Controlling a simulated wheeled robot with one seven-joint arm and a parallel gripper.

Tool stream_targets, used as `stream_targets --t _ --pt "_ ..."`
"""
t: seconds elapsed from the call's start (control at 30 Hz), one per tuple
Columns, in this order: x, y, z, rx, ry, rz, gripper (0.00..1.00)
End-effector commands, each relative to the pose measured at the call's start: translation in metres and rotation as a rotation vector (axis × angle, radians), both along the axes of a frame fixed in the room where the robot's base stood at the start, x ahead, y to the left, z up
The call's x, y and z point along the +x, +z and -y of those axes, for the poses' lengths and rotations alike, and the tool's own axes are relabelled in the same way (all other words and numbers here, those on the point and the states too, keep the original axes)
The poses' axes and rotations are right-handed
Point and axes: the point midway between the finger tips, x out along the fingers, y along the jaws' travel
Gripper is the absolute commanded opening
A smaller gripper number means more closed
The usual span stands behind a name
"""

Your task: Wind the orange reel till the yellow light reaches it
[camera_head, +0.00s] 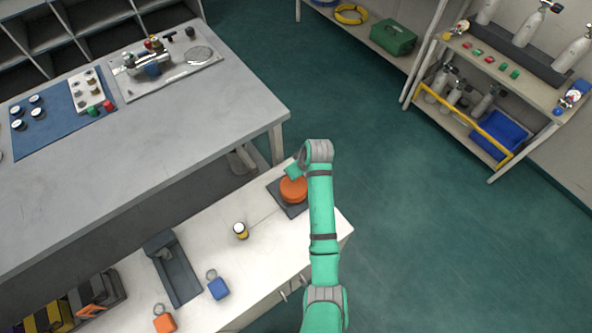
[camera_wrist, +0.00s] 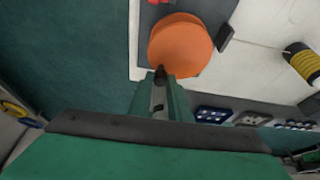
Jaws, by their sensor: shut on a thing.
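The orange reel (camera_head: 293,189) is a round drum on a dark base plate (camera_head: 272,185) near the right end of the white bench. It also shows in the wrist view (camera_wrist: 180,45). My gripper (camera_wrist: 161,84) is at the reel's edge, shut on a small dark knob (camera_wrist: 160,73) there; in the head view my arm partly covers this spot. The yellow light (camera_head: 240,231), a small yellow and black cylinder, stands on the bench left of the reel, apart from it. It also shows at the wrist view's right edge (camera_wrist: 302,63). A faint thin line seems to run between them.
The higher grey table (camera_head: 190,125) stands behind. Green floor is open to the right.

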Motion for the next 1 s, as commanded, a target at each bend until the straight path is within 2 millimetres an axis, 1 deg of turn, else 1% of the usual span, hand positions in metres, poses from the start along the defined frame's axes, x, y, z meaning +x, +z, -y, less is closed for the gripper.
stream_targets --t 0.2,0.4,0.63,1.0 --pt "-0.0017 0.0013 0.0051 -0.002 -0.152 0.002 0.00" --pt "-0.0027 0.0017 0.0075 -0.003 -0.243 0.001 0.00" --pt "-0.0035 0.0016 0.0085 -0.004 -0.290 0.001 0.00" --pt "-0.0034 0.0019 0.0085 -0.002 -0.298 0.001 0.00"
